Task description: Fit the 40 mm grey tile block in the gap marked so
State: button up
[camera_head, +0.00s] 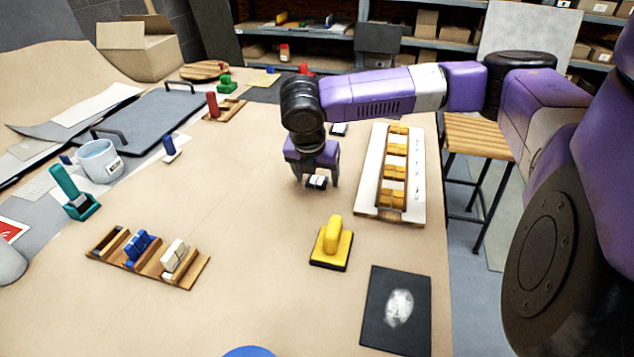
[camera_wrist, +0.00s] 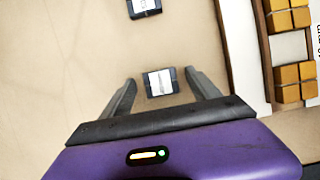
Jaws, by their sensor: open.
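My gripper (camera_head: 316,184) is open, pointing down over the middle of the table. A small dark block with a white label (camera_wrist: 160,84) sits between its fingertips in the wrist view, with space on both sides; it also shows under the gripper in the head view (camera_head: 317,181). A second similar block (camera_wrist: 143,8) lies farther off, and shows behind the gripper in the head view (camera_head: 339,129). The labels are too small to read, so I cannot tell which is 40 mm. The white panel (camera_head: 364,199) right of the gripper holds orange tile blocks (camera_head: 393,172) with spaces between; its edge marks are unreadable.
A yellow-handled float (camera_head: 332,243) and a dark pad (camera_head: 383,325) lie nearer on the table. A wooden rack (camera_head: 190,279) with blue and cream blocks is front left. A mug (camera_head: 99,160) and teal tool (camera_head: 75,195) stand left.

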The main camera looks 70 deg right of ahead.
jog(key=c, duration=1.5)
jog(key=shift+r, duration=0.15)
